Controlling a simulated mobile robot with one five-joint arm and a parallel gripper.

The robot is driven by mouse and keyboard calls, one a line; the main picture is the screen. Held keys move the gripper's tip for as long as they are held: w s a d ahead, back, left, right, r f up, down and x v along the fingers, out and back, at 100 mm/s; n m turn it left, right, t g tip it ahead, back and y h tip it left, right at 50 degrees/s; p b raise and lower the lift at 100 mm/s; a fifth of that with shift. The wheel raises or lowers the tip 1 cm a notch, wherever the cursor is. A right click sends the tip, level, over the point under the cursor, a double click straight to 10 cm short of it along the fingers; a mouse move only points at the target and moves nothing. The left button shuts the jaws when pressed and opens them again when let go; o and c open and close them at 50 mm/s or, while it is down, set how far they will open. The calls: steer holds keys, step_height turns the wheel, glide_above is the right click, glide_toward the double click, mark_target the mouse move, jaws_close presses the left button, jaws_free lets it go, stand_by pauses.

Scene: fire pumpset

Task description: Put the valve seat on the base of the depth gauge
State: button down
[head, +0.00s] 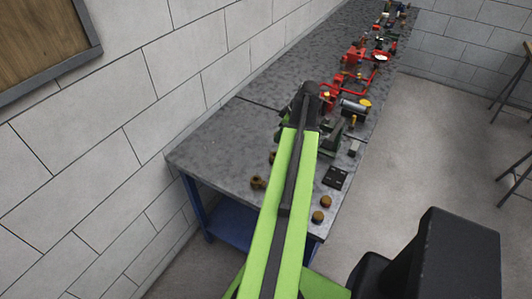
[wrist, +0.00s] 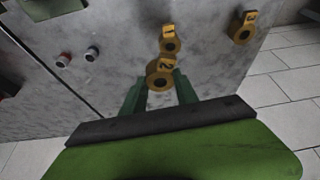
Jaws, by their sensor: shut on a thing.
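In the wrist view my gripper (wrist: 160,82) has its two green fingers on either side of a yellow ring-shaped piece (wrist: 158,66) marked 2, and is shut on it. I cannot tell for sure whether this ring is the valve seat. A similar yellow ring (wrist: 170,46) marked 1 lies just beyond it, overlapping it in the picture. A third ring (wrist: 243,26) marked 3 lies apart, at the upper right. In the head view my arm hides the fingers and the held piece. I cannot make out the depth gauge or its base for certain.
In the head view a long grey bench (head: 215,143) runs along the wall, with many red parts (head: 355,54) at its far end. A dark flat block (head: 336,177) and brown round pieces (head: 325,202) lie near the right edge. The near left top is mostly clear.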

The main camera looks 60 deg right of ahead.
steer(key=w+a+f+b, duration=0.1)
steer(key=w, duration=0.1)
steer(key=w+a+f+b, duration=0.1)
steer(key=w+a+f, duration=0.1)
steer(key=w+a+f+b, duration=0.1)
steer(key=w+f, duration=0.1)
steer(key=shift+a+b, duration=0.35)
steer(key=shift+a, duration=0.05)
steer(key=shift+w+a, duration=0.15)
steer(key=shift+w, duration=0.05)
step_height(320, 180, down, 4)
steer(key=b, duration=0.4)
steer(key=shift+f, duration=0.2)
steer(key=shift+r, duration=0.25)
steer(key=shift+f, duration=0.2)
steer(key=c, duration=0.9)
jaws_free()
steer(key=shift+c, duration=0.2)
